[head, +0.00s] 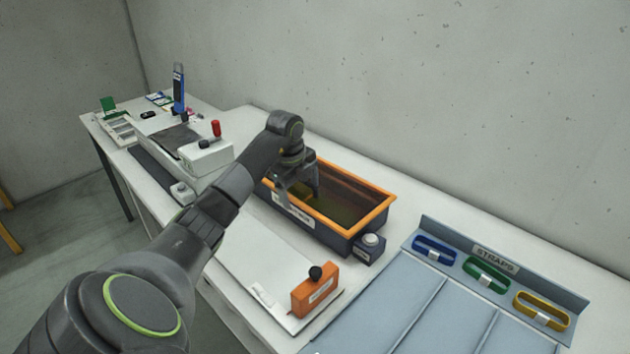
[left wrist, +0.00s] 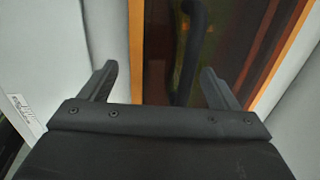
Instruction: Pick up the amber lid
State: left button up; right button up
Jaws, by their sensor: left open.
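The amber lid (head: 352,190) looks like a see-through brown-amber cover with an orange edge, on a long dark bin (head: 328,234). In the left wrist view the amber surface (left wrist: 235,45) fills the upper middle, with a dark bent handle (left wrist: 188,55) across it. My left gripper (head: 297,196) is over the left part of the bin. It also shows in the left wrist view (left wrist: 160,82), open, its fingers to either side of the handle and apart from it. The gripper hides part of the lid in the head view. My right gripper is not in view.
A white board with an orange block and black knob (head: 316,287) lies in front of the bin. A small dark box with a button (head: 370,248) stands at its right end. A straps tray (head: 410,300) is at right, a white device with red knob (head: 207,155) at left.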

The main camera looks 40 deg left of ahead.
pick_arm(q)
grip_shut()
dwell(0.5)
jog(key=shift+r, duration=0.1)
